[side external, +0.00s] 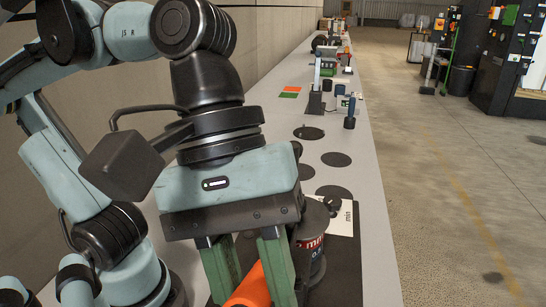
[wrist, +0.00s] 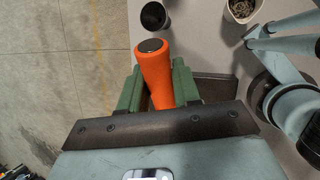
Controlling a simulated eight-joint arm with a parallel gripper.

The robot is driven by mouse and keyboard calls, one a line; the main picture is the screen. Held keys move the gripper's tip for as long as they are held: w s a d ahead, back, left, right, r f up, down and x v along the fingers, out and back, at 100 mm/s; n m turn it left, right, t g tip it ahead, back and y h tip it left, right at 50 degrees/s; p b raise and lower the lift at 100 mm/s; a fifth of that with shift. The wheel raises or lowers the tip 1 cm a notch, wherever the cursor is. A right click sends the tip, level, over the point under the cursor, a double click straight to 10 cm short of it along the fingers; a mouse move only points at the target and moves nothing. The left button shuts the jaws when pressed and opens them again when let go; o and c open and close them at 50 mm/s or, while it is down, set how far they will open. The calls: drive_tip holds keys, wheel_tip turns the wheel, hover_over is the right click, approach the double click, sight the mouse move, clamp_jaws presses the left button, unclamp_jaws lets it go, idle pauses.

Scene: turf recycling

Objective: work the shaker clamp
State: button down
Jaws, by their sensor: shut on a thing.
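An orange, rounded handle with a dark end cap sits between the green fingers of my gripper. It shows in the wrist view (wrist: 155,75) and at the bottom of the side view (side external: 251,287). My gripper (wrist: 158,88) is shut on this handle, with one finger on each side. In the side view my gripper (side external: 248,278) points down over the near end of the bench. A dark cylinder with a red label (side external: 312,244) stands just right of the fingers, partly hidden by my wrist. I cannot tell what the handle joins to; its lower end is out of sight.
A pale card (side external: 343,222) lies right of my wrist. The long grey bench (side external: 377,240) has dark round discs (side external: 336,159) and tools farther back. The wrist view shows a dark cup (wrist: 154,18) and a white container (wrist: 241,12). Open floor lies beyond the bench edge.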

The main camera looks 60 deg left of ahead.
drive_tip(key=shift+w+a+r+n+g+h, duration=0.2)
drive_tip(key=shift+w+a+r+g+h, duration=0.35)
drive_tip(key=shift+r+g+h, duration=0.2)
drive_tip(key=shift+w+a+r+n+g+h, duration=0.2)
drive_tip(key=shift+w+a+r+g+h, duration=0.4)
drive_tip(key=shift+r+h, duration=0.2)
drive_tip(key=c, duration=0.9)
unclamp_jaws()
drive_tip(key=shift+s+d, duration=0.1)
drive_tip(key=v, duration=1.2)
